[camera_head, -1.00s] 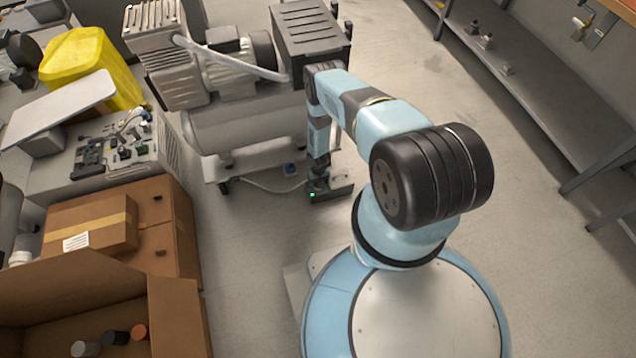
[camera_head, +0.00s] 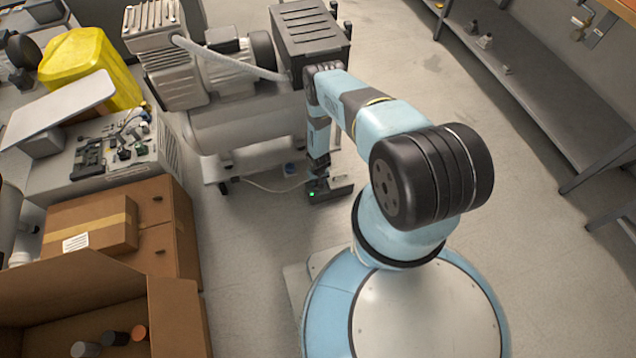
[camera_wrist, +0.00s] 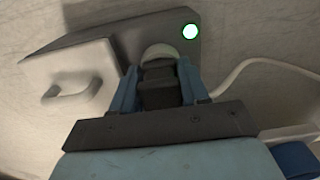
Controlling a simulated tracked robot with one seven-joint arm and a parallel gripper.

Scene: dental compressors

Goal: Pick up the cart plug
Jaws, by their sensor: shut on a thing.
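The cart plug (camera_wrist: 158,92) is a dark block with a pale rounded end, held between the blue fingers of my gripper (camera_wrist: 158,82). My gripper is shut on it. Behind the plug in the wrist view is a dark flat unit (camera_wrist: 212,50) with a lit green spot. I cannot tell whether the plug is seated in this unit or clear of it. In the head view my gripper (camera_head: 318,182) is low, at the dark unit (camera_head: 335,190) on the floor, and hides the plug. A pale cable (camera_head: 265,188) runs from there toward the compressor cart.
The compressor cart (camera_head: 250,125) stands just behind and left of my gripper. A pale box with a handle (camera_wrist: 75,80) adjoins the dark unit. Cardboard boxes (camera_head: 160,225) stand left, a long shelf (camera_head: 540,100) right. Floor (camera_head: 470,250) between is clear.

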